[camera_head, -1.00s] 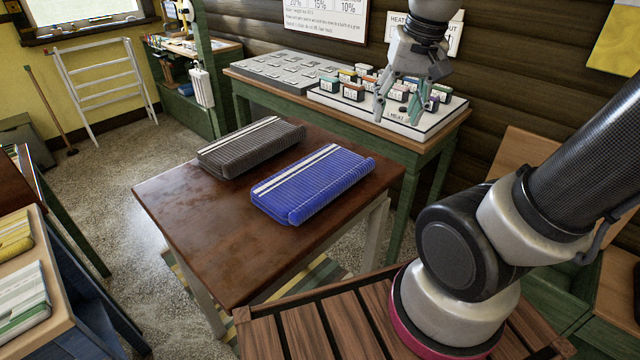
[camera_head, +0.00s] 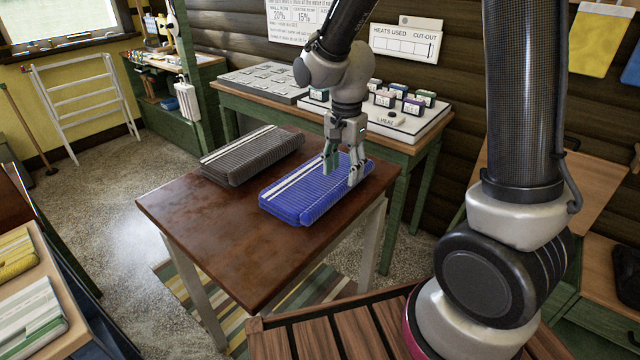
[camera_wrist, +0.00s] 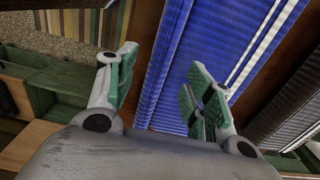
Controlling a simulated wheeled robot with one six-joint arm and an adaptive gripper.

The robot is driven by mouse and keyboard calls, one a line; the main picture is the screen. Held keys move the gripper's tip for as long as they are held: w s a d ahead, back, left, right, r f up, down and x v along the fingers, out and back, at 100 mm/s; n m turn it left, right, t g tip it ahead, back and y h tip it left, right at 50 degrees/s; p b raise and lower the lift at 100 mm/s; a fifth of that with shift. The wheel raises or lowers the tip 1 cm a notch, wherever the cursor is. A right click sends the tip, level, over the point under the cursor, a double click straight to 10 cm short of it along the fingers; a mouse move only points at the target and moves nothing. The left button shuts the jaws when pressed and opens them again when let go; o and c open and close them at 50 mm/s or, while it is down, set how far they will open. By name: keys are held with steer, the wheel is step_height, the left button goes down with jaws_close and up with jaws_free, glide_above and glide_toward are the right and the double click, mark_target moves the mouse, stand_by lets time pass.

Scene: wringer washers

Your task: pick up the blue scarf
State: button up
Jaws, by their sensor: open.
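The blue scarf (camera_head: 297,203) is folded flat with ribbed folds and white stripes, and lies on the brown wooden table (camera_head: 185,225). My gripper (camera_head: 343,170) is open, pointing down over the right end of the scarf, and its fingers hide part of it. In the wrist view the scarf (camera_wrist: 185,50) runs between and behind the open green-padded fingers of my gripper (camera_wrist: 160,90). Nothing is held. I cannot tell whether the fingertips touch the cloth.
A folded grey scarf (camera_head: 250,152) with white stripes lies beside the blue one on the table. Behind stands a green-legged bench (camera_head: 420,150) with a tray of small labelled blocks (camera_head: 385,98). A slatted wooden surface (camera_head: 345,325) is in front.

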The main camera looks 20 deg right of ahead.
mark_target(342, 183)
step_height(342, 183, down, 4)
steer(key=shift+a+r, duration=0.1)
steer(key=shift+r, duration=0.1)
steer(key=shift+c, duration=0.4)
jaws_close()
